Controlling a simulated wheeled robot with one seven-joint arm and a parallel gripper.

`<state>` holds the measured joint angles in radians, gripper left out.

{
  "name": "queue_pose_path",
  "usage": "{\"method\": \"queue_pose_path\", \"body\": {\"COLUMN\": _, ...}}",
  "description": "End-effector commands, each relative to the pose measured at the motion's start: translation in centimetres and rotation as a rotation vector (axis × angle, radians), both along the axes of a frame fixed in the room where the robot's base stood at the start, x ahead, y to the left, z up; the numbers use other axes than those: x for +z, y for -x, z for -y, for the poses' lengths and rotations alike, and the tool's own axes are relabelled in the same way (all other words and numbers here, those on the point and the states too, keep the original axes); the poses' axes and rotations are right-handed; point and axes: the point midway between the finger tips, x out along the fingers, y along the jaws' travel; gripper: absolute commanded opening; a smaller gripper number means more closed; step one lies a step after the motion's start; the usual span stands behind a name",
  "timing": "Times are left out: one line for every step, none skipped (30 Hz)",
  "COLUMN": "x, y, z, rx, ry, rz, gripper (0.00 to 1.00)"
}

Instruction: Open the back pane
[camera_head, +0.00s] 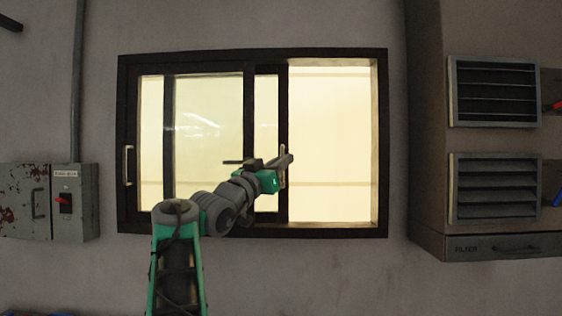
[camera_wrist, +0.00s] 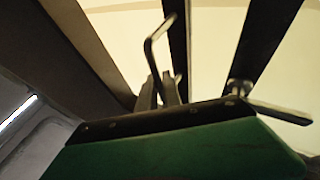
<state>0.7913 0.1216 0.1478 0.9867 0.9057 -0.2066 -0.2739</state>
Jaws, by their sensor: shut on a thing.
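A dark-framed sliding window (camera_head: 252,228) is set in the wall. The back pane's dark right stile (camera_head: 283,80) stands near the middle of the frame, and bright open space lies to its right. A pale bar handle (camera_head: 282,180) is on that stile; it also shows as a bent bar in the wrist view (camera_wrist: 150,45). My gripper (camera_head: 287,160) is shut on this handle, and its fingers show at the bar's lower part in the wrist view (camera_wrist: 164,92). The contact is partly hidden. The front pane (camera_head: 210,110) covers the left side and overlaps much of the back pane.
The front pane has its own handle (camera_head: 128,165) at far left. A switch box (camera_head: 66,203) is on the left wall. A cabinet (camera_head: 425,130) with vents (camera_head: 494,91) juts out at right. A small metal rod (camera_wrist: 280,112) shows beside my gripper in the wrist view.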

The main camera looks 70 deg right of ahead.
Motion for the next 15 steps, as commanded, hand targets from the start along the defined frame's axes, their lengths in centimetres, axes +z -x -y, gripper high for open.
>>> {"method": "queue_pose_path", "body": {"x": -0.08, "y": -0.11, "z": 0.02, "rx": 0.002, "ry": -0.001, "rz": -0.001, "gripper": 0.00}}
{"method": "queue_pose_path", "body": {"x": -0.07, "y": -0.13, "z": 0.01, "rx": 0.002, "ry": -0.001, "rz": -0.001, "gripper": 0.00}}
{"method": "queue_pose_path", "body": {"x": -0.07, "y": -0.15, "z": 0.00, "rx": 0.003, "ry": -0.001, "rz": -0.001, "gripper": 0.00}}
{"method": "queue_pose_path", "body": {"x": -0.06, "y": -0.18, "z": -0.01, "rx": 0.003, "ry": -0.001, "rz": -0.001, "gripper": 0.00}}
{"method": "queue_pose_path", "body": {"x": -0.06, "y": -0.19, "z": -0.02, "rx": 0.004, "ry": -0.001, "rz": -0.001, "gripper": 0.00}}
{"method": "queue_pose_path", "body": {"x": -0.05, "y": -0.21, "z": -0.03, "rx": 0.004, "ry": -0.001, "rz": 0.000, "gripper": 0.00}}
{"method": "queue_pose_path", "body": {"x": -0.06, "y": -0.22, "z": -0.04, "rx": 0.005, "ry": 0.000, "rz": -0.001, "gripper": 0.10}}
{"method": "queue_pose_path", "body": {"x": -0.05, "y": -0.24, "z": -0.05, "rx": 0.005, "ry": 0.000, "rz": -0.001, "gripper": 0.12}}
{"method": "queue_pose_path", "body": {"x": -0.05, "y": -0.24, "z": -0.05, "rx": 0.005, "ry": 0.000, "rz": -0.001, "gripper": 0.15}}
{"method": "queue_pose_path", "body": {"x": -0.05, "y": -0.25, "z": -0.06, "rx": 0.005, "ry": 0.000, "rz": -0.001, "gripper": 0.18}}
{"method": "queue_pose_path", "body": {"x": -0.04, "y": -0.25, "z": -0.06, "rx": 0.005, "ry": 0.000, "rz": -0.001, "gripper": 0.20}}
{"method": "queue_pose_path", "body": {"x": -0.03, "y": -0.24, "z": -0.07, "rx": 0.005, "ry": 0.000, "rz": -0.001, "gripper": 0.24}}
{"method": "queue_pose_path", "body": {"x": -0.02, "y": -0.23, "z": -0.06, "rx": 0.005, "ry": 0.000, "rz": -0.001, "gripper": 0.26}}
{"method": "queue_pose_path", "body": {"x": -0.02, "y": -0.22, "z": -0.07, "rx": 0.005, "ry": 0.000, "rz": -0.001, "gripper": 0.29}}
{"method": "queue_pose_path", "body": {"x": -0.01, "y": -0.21, "z": -0.08, "rx": 0.004, "ry": 0.000, "rz": -0.001, "gripper": 0.31}}
